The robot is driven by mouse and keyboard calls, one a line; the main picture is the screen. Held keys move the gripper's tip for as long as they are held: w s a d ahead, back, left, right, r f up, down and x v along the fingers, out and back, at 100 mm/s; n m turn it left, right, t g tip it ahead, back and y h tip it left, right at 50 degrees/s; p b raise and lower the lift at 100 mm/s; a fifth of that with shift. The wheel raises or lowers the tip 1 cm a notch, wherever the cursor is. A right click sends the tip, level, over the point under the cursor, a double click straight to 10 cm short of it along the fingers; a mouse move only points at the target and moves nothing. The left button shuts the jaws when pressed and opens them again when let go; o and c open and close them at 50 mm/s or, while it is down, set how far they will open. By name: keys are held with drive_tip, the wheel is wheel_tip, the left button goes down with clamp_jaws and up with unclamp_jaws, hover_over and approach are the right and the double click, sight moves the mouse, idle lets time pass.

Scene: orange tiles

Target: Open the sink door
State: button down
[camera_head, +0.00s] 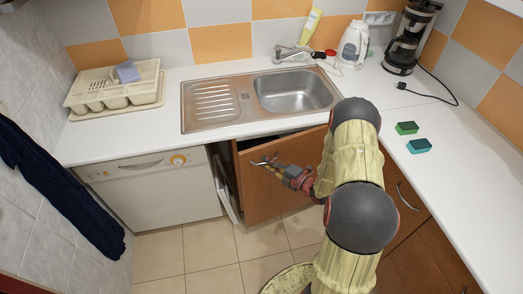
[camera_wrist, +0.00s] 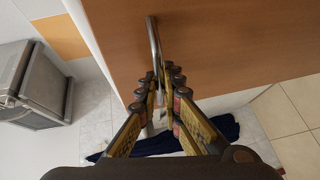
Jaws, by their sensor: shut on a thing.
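The brown sink door (camera_head: 262,200) under the sink stands partly open, with a dark gap along its top and its left side. Its metal handle (camera_head: 258,162) is near the door's upper left corner. My gripper (camera_head: 272,164) reaches it from the right. In the wrist view the door (camera_wrist: 220,45) fills the upper right, and the bar handle (camera_wrist: 153,38) runs down between the fingers of my gripper (camera_wrist: 163,85), which are shut on it. The handle's lower end is hidden by the fingers.
A white dishwasher (camera_head: 150,190) stands left of the door. Brown drawers (camera_head: 405,205) are on the right, beside my arm. The steel sink (camera_head: 297,92) is in the counter above. A dark blue towel (camera_head: 55,185) hangs at the left. Tiled floor (camera_head: 185,255) is free in front.

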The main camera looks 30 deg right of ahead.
drive_tip(key=s+d+n+g+y+p, duration=0.1)
drive_tip(key=s+d+n+g+y, duration=0.2)
drive_tip(key=s, duration=1.1)
drive_tip(key=s+d+n+g+y+p, duration=0.2)
drive_tip(key=s+d+n+g+y, duration=0.1)
drive_tip(key=s, duration=1.2)
drive_tip(key=d+n+y, duration=0.1)
drive_tip(key=d+y, duration=0.1)
drive_tip(key=shift+d+p, duration=0.3)
drive_tip(key=shift+d, duration=0.1)
drive_tip(key=shift+s, duration=0.1)
drive_tip(key=c, duration=2.2)
unclamp_jaws()
